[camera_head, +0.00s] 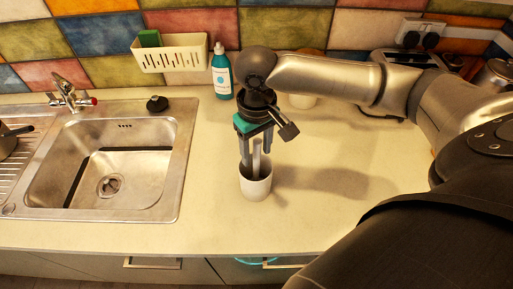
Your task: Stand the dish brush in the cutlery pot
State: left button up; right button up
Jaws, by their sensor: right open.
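The cutlery pot (256,186) is a white round cup. It stands upright on the worktop to the right of the sink. My right gripper (257,160) points down over the pot, its fingers apart at the pot's mouth. A pale grey upright stick (257,158) shows between the fingers and goes down into the pot. It looks like the dish brush's handle; its upper end is hidden by the gripper, and I cannot make out the bristles. My left gripper is not in view.
A steel sink (160,184) with a tap (68,97) is at the left. A blue bottle (221,76) stands at the back, beside a cream wall basket (172,58) with a green sponge (149,38). The worktop (320,230) right of the pot is clear.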

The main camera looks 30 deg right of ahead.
notch_tip(320, 180, up, 15)
jog(key=p, duration=0.2)
jog(key=shift+r, duration=0.15)
dwell(1.1)
